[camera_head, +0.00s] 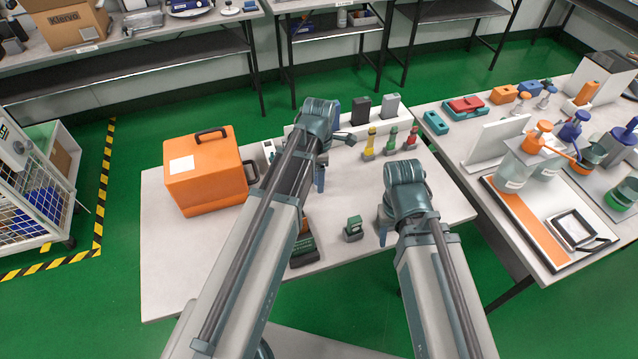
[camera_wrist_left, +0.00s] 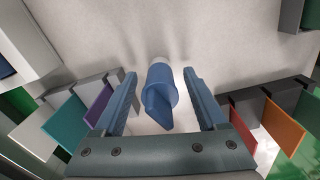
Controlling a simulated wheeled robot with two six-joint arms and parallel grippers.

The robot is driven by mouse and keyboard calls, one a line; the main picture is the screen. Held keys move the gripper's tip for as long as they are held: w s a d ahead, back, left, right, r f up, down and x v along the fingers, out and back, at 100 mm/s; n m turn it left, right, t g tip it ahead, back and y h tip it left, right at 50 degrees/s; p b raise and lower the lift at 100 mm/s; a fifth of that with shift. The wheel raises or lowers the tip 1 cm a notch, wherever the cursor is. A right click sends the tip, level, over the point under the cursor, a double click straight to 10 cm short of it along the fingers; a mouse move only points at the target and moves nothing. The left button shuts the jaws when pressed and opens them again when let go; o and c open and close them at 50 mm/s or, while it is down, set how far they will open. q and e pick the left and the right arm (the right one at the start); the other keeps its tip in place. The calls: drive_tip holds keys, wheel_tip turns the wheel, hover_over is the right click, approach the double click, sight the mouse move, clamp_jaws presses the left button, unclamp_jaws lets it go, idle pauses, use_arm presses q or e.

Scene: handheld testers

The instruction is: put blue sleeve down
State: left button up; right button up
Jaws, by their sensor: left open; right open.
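In the left wrist view the blue sleeve (camera_wrist_left: 160,94) is between the two fingers of my left gripper (camera_wrist_left: 162,88), with a gap on each side. A pale tip shows at its far end. The left gripper is open, close over the pale table (camera_head: 165,285). In the head view the left arm hides the sleeve and most of that gripper; one blue finger (camera_head: 319,178) shows. My right gripper (camera_head: 384,228) is open and low over the table's right part, partly hidden by its own wrist. I see nothing held in it.
An orange case (camera_head: 205,172) stands on the table's left. Yellow (camera_head: 371,143), green (camera_head: 391,142) and red (camera_head: 411,138) tools stand at the back. A small green device (camera_head: 353,228) is between the arms. Racks with coloured plates, teal (camera_wrist_left: 66,124) and orange (camera_wrist_left: 283,127) among them, flank the left gripper.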

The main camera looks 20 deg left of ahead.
use_arm(q)
clamp_jaws()
idle(0.3)
drive_tip(key=shift+r, duration=0.2)
wheel_tip(320, 180, up, 10)
drive_tip(key=p, duration=1)
drive_tip(key=shift+f, duration=0.1)
